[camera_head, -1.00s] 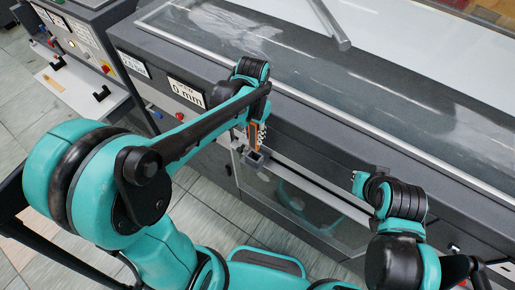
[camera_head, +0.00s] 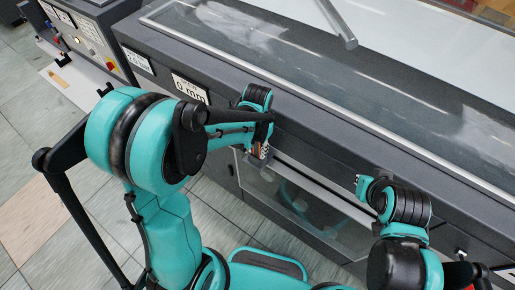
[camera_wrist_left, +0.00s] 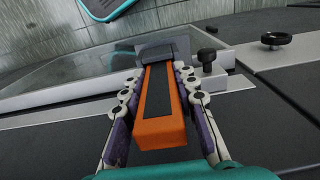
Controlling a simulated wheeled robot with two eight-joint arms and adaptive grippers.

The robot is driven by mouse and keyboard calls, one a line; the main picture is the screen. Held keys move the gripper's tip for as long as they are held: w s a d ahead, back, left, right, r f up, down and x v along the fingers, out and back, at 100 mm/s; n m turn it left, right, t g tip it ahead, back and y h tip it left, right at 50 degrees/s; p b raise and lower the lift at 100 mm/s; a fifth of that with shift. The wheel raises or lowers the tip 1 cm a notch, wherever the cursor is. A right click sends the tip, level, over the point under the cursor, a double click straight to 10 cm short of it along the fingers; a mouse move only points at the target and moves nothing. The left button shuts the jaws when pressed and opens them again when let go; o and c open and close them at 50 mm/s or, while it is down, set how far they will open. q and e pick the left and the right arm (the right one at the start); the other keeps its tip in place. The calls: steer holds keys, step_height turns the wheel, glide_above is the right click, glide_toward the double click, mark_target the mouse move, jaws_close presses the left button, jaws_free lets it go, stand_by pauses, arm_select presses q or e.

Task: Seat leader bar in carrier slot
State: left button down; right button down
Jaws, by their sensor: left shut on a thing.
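The leader bar (camera_wrist_left: 158,100) is orange with a dark strip along its face. My left gripper (camera_wrist_left: 158,85) is shut on it, one finger on each side, in the left wrist view. The bar's far end meets a grey carrier block (camera_wrist_left: 160,50); I cannot tell how deep it sits in the slot. In the head view my left gripper (camera_head: 259,153) is at the machine's front rail, and the arm and fingers hide most of the bar and carrier. My right gripper (camera_head: 364,187) is to the right, near the machine front; its fingers are not clear.
The long grey machine (camera_head: 330,125) with a glass cover fills the back. A black knob (camera_wrist_left: 207,56) stands right of the carrier, with a round handwheel (camera_wrist_left: 276,39) further right. A control panel (camera_head: 95,45) is at the upper left. Tiled floor (camera_head: 40,215) is clear at left.

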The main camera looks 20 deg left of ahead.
arm_select(q)
steer(key=c, duration=1.2)
jaws_free()
steer(key=shift+f, duration=0.1)
steer(key=shift+r+p, duration=0.3)
steer(key=shift+r, duration=0.3)
step_height(320, 180, up, 10)
steer(key=shift+f+p, duration=0.1)
steer(key=shift+p, duration=0.75)
steer(key=shift+s+r, duration=0.1)
steer(key=shift+r, duration=0.6)
steer(key=shift+s+a+r+n+t, duration=0.75)
steer(key=shift+s+t, duration=0.45)
steer(key=shift+s, duration=0.5)
steer(key=shift+s+a+r+n+t, duration=0.4)
steer(key=shift+s+a+n+t, duration=0.3)
steer(key=shift+s+t, duration=0.75)
steer(key=shift+s+a+r+n+t, duration=0.6)
steer(key=shift+s+a+t, duration=0.35)
steer(key=shift+s, duration=0.95)
